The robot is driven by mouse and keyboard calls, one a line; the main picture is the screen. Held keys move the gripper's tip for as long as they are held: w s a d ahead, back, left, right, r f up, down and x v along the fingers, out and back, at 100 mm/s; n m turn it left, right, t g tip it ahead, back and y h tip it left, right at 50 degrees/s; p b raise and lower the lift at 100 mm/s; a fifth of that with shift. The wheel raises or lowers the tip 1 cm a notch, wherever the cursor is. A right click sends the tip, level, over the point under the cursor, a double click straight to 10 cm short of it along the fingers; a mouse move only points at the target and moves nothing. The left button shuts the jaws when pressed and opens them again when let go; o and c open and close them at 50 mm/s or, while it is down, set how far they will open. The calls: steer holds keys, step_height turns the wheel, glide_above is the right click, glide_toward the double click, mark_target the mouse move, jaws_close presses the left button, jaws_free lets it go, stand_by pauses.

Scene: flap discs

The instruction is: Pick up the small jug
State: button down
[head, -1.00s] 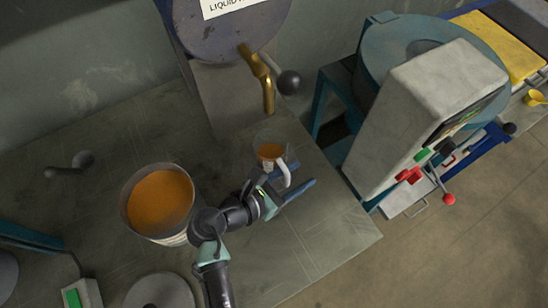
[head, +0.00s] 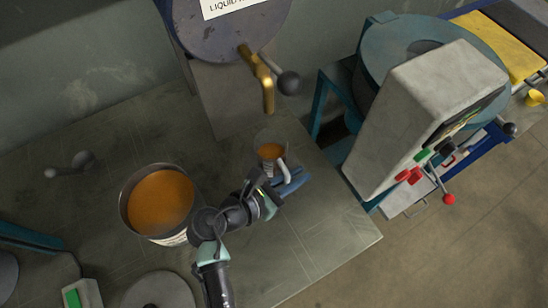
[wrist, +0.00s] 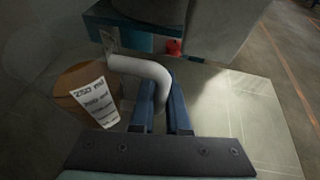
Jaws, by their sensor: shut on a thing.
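The small jug (head: 270,151) is clear, with orange-brown liquid inside and a white handle (head: 283,171). It stands under the brass tap on the bench. In the wrist view its body (wrist: 84,84) shows a white scale label marked 250 ml, and its white handle (wrist: 143,68) curves down between my fingers. My gripper (head: 292,180) has blue fingers and is shut on the handle; the fingers also show close together in the wrist view (wrist: 161,106). From these views I cannot tell whether the jug's base touches the bench.
A large bucket of orange liquid (head: 160,203) stands left of my arm. The brass tap (head: 262,80) hangs from a drum (head: 225,30) just above the jug. A grey machine with levers (head: 425,115) stands to the right. The bench's front right (head: 335,230) is clear.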

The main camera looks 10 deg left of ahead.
stand_by(0.9)
step_height(320, 180, up, 10)
steer(key=p, duration=0.1)
steer(key=shift+p, duration=0.4)
steer(key=c, duration=1.4)
jaws_free()
steer(key=shift+c, duration=0.2)
jaws_close()
